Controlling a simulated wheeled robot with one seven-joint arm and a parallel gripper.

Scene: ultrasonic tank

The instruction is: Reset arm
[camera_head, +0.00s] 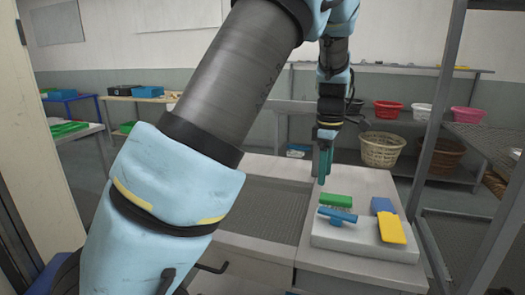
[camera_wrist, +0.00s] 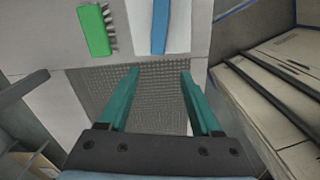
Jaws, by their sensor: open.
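My gripper (camera_head: 323,163) has two teal fingers and hangs above the grey-white bench (camera_head: 277,168). In the wrist view my gripper (camera_wrist: 158,75) is open, with nothing between its fingers. Below the fingers there is a dark perforated mesh surface (camera_wrist: 150,80). The mesh (camera_head: 262,210) also shows in the head view, left of the bench's front part. My arm fills much of the head view and hides part of the bench and room.
A green brush (camera_head: 336,201), a blue tool (camera_head: 337,216), a blue block (camera_head: 382,205) and a yellow piece (camera_head: 391,229) lie at the bench's right. Shelves with baskets (camera_head: 382,150) stand behind. A grey metal post (camera_head: 436,110) rises at the right.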

